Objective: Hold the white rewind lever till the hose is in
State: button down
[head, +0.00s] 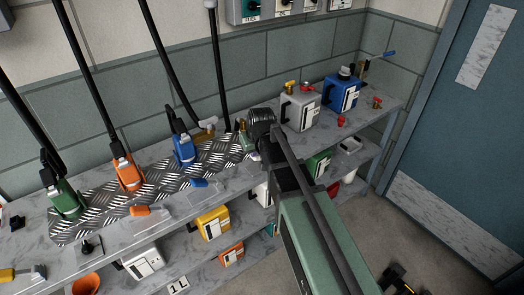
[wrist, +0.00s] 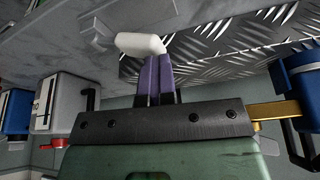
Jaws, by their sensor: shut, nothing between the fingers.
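The white rewind lever (wrist: 140,44) shows in the wrist view on a pale base on the grey marble bench. It lies across the tips of my gripper (wrist: 160,62), whose two purple fingers are together with nothing between them. The fingertips are right at the lever; contact cannot be told for sure. In the head view my arm reaches over the bench by the right end of the tread plate and largely hides the lever and fingertips. A black hose (head: 217,70) hangs down behind the plate; its lower end is partly unclear, near a pale fitting (head: 207,122).
Green (head: 64,198), orange (head: 127,172) and blue (head: 184,150) hose units stand on the tread plate (head: 160,185). Blue (head: 200,183) and orange (head: 140,210) levers sit along the front. A grey tank (head: 300,108) and a blue tank (head: 342,92) stand to the right.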

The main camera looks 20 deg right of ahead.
jog(key=shift+d+r+p, duration=0.25)
jog(key=shift+r+p, duration=0.2)
jog(key=shift+r, duration=0.15)
jog(key=shift+d+r+p, duration=0.2)
jog(key=shift+r+p, duration=0.2)
jog(key=shift+r, duration=0.15)
notch_tip(320, 180, up, 6)
jog(key=p, duration=0.6)
jog(key=shift+s+a+r, duration=0.2)
jog(key=shift+s+a, duration=0.05)
jog(key=shift+s, duration=0.15)
